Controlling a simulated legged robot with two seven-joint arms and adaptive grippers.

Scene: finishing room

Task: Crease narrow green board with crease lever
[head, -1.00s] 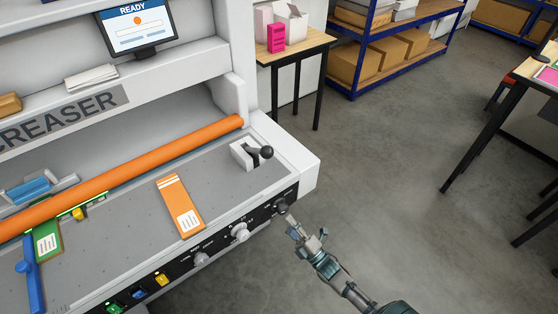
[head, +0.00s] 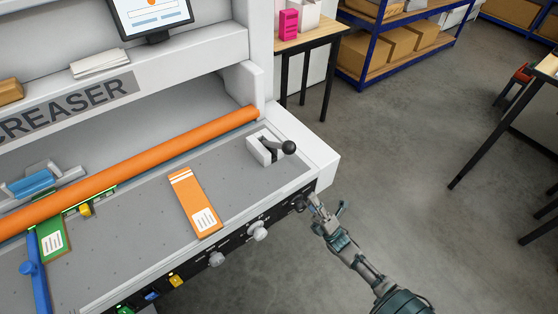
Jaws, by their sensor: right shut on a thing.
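The narrow green board (head: 54,242) with a white label lies at the left of the creaser's bed, against a blue guide (head: 34,262). Its upper part meets the orange roller (head: 130,166), where green edges also show. A lever with a black ball (head: 288,147) stands on a white block at the bed's right end. My right gripper (head: 307,201) is at the right end of the front panel, shut on a dark round knob (head: 299,204); the fingertips are small and partly unclear. I cannot tell which of the two is the crease lever. My left gripper is not in view.
An orange board (head: 194,202) with a white label lies on the bed's middle. Grey knobs (head: 258,231) and coloured buttons line the front panel. A wooden table (head: 312,38) stands behind on the right.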

